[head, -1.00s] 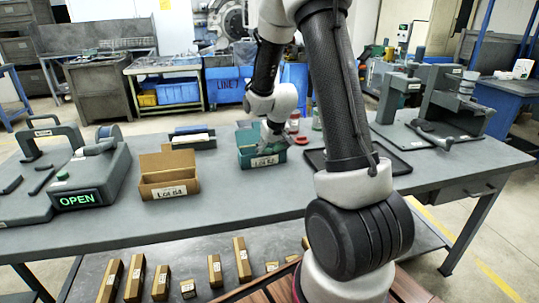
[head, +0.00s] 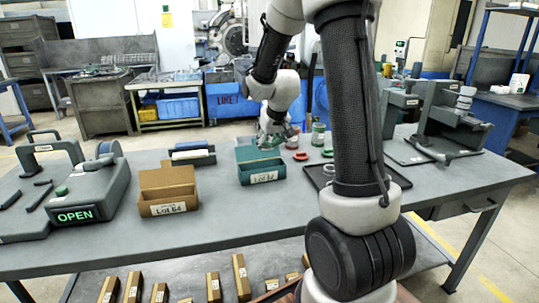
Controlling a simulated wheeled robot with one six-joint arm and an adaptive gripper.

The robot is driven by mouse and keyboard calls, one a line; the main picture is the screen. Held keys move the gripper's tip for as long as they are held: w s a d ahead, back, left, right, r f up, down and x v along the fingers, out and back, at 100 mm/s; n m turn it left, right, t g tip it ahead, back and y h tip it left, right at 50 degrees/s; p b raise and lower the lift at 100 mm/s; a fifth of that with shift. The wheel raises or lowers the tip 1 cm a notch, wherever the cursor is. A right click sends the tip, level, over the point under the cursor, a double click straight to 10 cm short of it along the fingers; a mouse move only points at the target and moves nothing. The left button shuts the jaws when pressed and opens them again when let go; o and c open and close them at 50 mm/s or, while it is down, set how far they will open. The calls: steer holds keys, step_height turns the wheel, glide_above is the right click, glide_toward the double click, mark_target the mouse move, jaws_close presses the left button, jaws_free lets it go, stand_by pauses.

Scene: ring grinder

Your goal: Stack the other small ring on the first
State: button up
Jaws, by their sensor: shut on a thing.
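My gripper (head: 270,141) is above the back of the teal open box (head: 247,179) near the middle of the bench. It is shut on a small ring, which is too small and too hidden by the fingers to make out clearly. The inside of the teal box is partly hidden below the gripper. I cannot make out the first small ring for sure in this view.
A brown open box (head: 166,208) labelled Lot 64 stands left of the teal box. A machine (head: 75,195) with a lit OPEN sign is at far left. Small jars (head: 291,139) and flat red pieces (head: 301,156) lie to the right. A black tray (head: 398,178) is partly behind my arm.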

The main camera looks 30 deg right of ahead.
mark_target(269, 169)
steer(key=shift+w+f+t, duration=0.1)
steer(key=shift+f+t, duration=0.55)
steer(key=shift+f, duration=0.65)
steer(key=shift+w+f+t, duration=0.1)
steer(key=shift+f+t, duration=0.55)
steer(key=shift+f, duration=0.65)
step_height(269, 169, down, 2)
steer(key=shift+f, duration=0.1)
steer(key=shift+s+f, duration=0.15)
steer(key=shift+f, duration=0.5)
jaws_close()
steer(key=shift+f, duration=0.6)
steer(key=shift+r, duration=0.2)
steer(key=o, duration=1.7)
jaws_free()
